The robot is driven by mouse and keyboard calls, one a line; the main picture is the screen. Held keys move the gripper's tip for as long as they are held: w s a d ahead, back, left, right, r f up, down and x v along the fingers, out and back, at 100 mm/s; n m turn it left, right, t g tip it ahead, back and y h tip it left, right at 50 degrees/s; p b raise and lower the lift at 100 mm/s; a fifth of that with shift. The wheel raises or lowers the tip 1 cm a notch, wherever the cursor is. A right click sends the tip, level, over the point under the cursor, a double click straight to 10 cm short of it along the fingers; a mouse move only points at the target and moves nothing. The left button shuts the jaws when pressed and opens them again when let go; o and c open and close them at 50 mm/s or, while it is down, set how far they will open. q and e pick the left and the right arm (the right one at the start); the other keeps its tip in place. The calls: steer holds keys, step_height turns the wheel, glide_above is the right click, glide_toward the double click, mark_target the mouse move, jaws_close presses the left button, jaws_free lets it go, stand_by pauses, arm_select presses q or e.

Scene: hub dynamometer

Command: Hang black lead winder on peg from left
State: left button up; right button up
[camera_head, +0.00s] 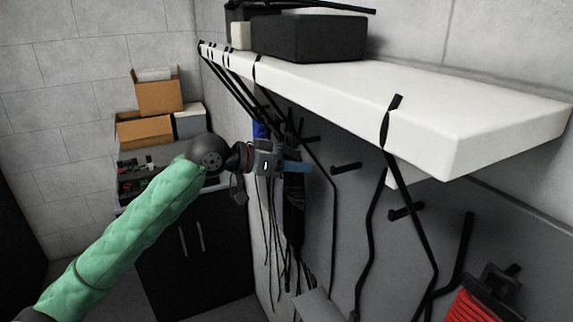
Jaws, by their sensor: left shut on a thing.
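My left gripper (285,163) is at the wall under the white shelf, at the end of my green-sleeved arm. It is shut on what looks like the black lead winder (293,208), a dark wound bundle hanging just below the fingers; the grip itself is small and partly hidden. Bare black pegs stick out of the grey wall panel to the right of the gripper: one peg (346,167) close by, and another peg (405,211) further right and lower. My right gripper is not in view.
The white shelf (480,110) overhangs the panel and carries a black box (310,38). Black leads (368,240) hang from its edge across the panel. A red winder (470,306) hangs at lower right. A dark cabinet (190,255) with cardboard boxes (145,132) stands behind.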

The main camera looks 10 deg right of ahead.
arm_select(q)
steer(key=x, duration=0.4)
steer(key=shift+w+d, duration=0.1)
steer(key=shift+w, duration=0.1)
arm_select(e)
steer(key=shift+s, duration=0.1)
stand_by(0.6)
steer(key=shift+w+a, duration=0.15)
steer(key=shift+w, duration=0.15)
arm_select(q)
steer(key=o, duration=1.2)
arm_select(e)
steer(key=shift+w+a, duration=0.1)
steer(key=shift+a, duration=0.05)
